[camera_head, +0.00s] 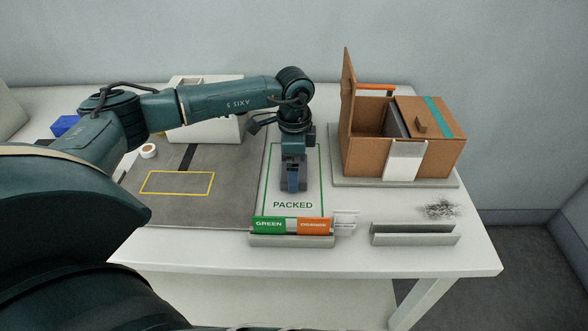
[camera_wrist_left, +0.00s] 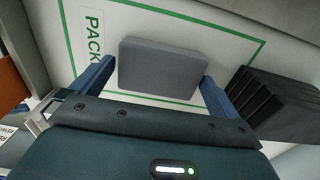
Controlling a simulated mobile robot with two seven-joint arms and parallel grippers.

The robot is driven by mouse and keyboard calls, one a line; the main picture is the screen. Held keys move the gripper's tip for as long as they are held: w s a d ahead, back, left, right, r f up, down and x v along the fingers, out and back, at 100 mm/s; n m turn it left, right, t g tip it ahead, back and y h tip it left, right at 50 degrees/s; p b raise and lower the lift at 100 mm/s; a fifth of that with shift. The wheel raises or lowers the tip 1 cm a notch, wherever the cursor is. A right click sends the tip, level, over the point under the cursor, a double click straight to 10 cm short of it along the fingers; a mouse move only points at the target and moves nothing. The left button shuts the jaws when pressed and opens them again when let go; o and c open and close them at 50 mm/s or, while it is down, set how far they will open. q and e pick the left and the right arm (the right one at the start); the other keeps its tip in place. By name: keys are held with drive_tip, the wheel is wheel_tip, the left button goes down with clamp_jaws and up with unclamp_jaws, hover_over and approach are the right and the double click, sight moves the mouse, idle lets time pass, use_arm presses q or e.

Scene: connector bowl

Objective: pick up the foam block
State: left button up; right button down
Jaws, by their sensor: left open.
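The grey foam block (camera_wrist_left: 158,68) lies on the white mat with the green outline and the word PACKED, inside that outline. My left gripper (camera_wrist_left: 156,76) is open, with one blue finger on each side of the block. Narrow gaps seem to show between the fingers and the block; I cannot tell whether either touches it. In the head view my left gripper (camera_head: 293,180) points down over the PACKED mat (camera_head: 310,190) and hides most of the block. My right gripper is in neither view.
A cardboard box (camera_head: 405,140) with a raised flap stands right of the mat. Green and orange label blocks (camera_head: 290,226) sit in a holder in front; an empty grey channel (camera_head: 415,234) is beside it. A black ribbed thing (camera_wrist_left: 272,103) is close to the right finger in the wrist view.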

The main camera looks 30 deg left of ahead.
use_arm(q)
drive_tip(key=shift+c, duration=0.2)
drive_tip(key=c, duration=0.7)
drive_tip(key=shift+o, duration=0.2)
